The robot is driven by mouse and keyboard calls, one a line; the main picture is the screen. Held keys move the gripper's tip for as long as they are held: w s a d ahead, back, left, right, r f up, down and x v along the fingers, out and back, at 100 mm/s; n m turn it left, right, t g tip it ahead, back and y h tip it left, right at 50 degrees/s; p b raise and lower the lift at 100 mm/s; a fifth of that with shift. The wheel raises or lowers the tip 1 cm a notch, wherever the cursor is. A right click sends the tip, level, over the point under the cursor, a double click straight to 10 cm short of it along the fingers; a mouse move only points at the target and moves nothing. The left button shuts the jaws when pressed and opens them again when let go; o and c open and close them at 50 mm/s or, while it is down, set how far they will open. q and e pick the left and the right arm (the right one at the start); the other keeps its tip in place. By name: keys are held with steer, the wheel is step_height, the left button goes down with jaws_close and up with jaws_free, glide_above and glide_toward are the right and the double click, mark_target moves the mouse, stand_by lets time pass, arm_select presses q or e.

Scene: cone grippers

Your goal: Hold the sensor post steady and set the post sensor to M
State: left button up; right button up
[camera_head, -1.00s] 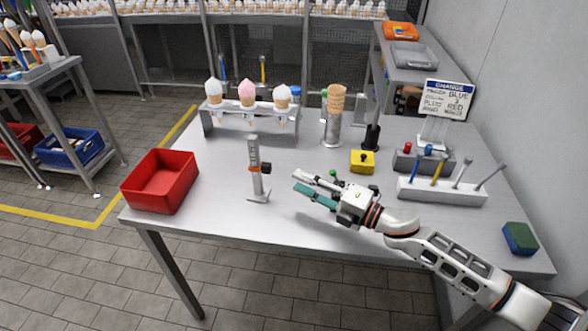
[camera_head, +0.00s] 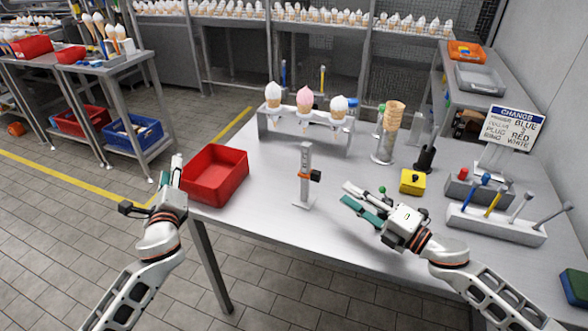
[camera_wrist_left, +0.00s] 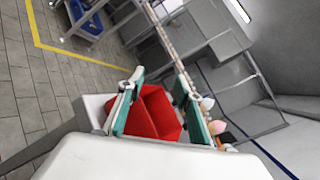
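The sensor post (camera_head: 305,165) is a grey upright post on a flat foot, standing on the table's front half. An orange-edged slider with a black knob (camera_head: 316,176) sits partway up it. Scale marks on the post are too small to read. My right gripper (camera_head: 346,194) is open and empty, just right of the post, its fingers pointing at it without touching. My left gripper (camera_head: 177,168) is at the table's left end, beside the red bin and well away from the post. In the left wrist view its fingers (camera_wrist_left: 157,92) are apart, with nothing held between them.
The red bin (camera_head: 215,174) stands at the table's left edge. A cone rack (camera_head: 292,132), a cone stack (camera_head: 393,122), a yellow button box (camera_head: 412,182) and a tool holder (camera_head: 495,224) stand behind and right. Table around the post's foot is clear.

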arm_select(q)
step_height(320, 180, up, 5)
steer(key=w+d+m+t, duration=0.1)
steer(key=w+d+m, duration=0.1)
steer(key=m+g+h, duration=0.1)
steer(key=m+h, duration=1.1)
steer(key=m, duration=0.3)
glide_toward(305, 154)
steer(key=x, duration=1.1)
jaws_close()
arm_select(e)
steer(key=shift+o, duration=0.5)
